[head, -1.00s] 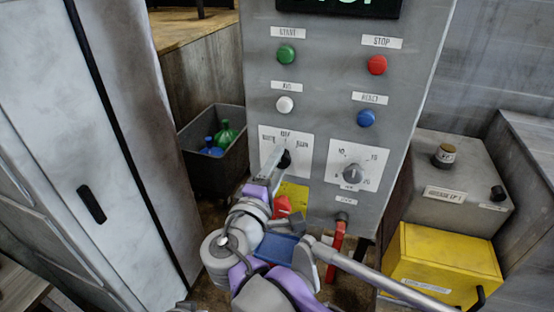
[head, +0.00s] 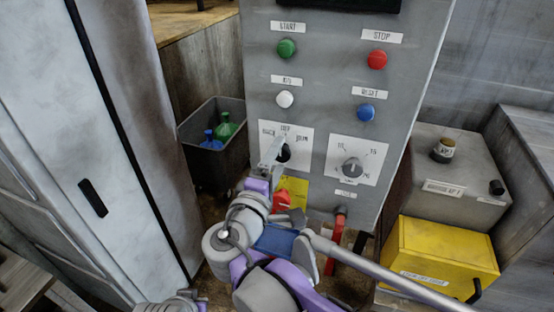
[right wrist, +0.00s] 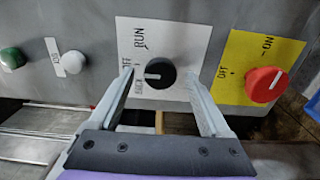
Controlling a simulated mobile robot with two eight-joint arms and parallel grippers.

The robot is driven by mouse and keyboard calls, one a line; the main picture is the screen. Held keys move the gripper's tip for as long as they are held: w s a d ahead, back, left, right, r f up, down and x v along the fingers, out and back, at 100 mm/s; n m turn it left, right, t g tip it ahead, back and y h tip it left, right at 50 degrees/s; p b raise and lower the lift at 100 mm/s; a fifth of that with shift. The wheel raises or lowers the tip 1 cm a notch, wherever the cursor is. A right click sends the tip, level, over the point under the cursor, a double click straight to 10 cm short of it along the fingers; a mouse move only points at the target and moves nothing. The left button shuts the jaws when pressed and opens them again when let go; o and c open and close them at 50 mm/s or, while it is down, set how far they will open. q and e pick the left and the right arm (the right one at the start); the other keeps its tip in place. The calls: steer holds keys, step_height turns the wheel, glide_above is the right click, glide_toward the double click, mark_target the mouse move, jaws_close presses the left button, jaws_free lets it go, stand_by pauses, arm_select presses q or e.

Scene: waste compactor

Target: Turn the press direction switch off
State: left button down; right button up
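The press direction switch is a black rotary knob (right wrist: 160,73) on a white plate (right wrist: 185,38) marked BACK, OFF and RUN. Its white mark points left in the right wrist view, toward the OFF/BACK side; the exact setting is hard to tell. In the head view the knob (head: 284,153) is partly hidden by a finger. My right gripper (right wrist: 162,80) is open, with one finger on each side of the knob and visible gaps to it. It also shows in the head view (head: 272,155).
A red knob (right wrist: 267,84) on a yellow OFF/ON plate is close to the right finger. Another dial (head: 352,169), green (head: 287,48), red (head: 377,59), white (head: 285,99) and blue (head: 366,112) buttons share the panel. A bin (head: 225,165) stands left, a yellow box (head: 440,258) right.

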arm_select(q)
steer(key=shift+s+f+b, duration=0.25)
steer(key=shift+f+b, duration=0.1)
steer(key=shift+f, duration=0.2)
steer(key=shift+s+f+b, duration=0.25)
steer(key=shift+f+b, duration=0.05)
steer(key=shift+f, duration=0.2)
arm_select(e)
steer(key=v, duration=1.1)
steer(key=shift+w, duration=0.1)
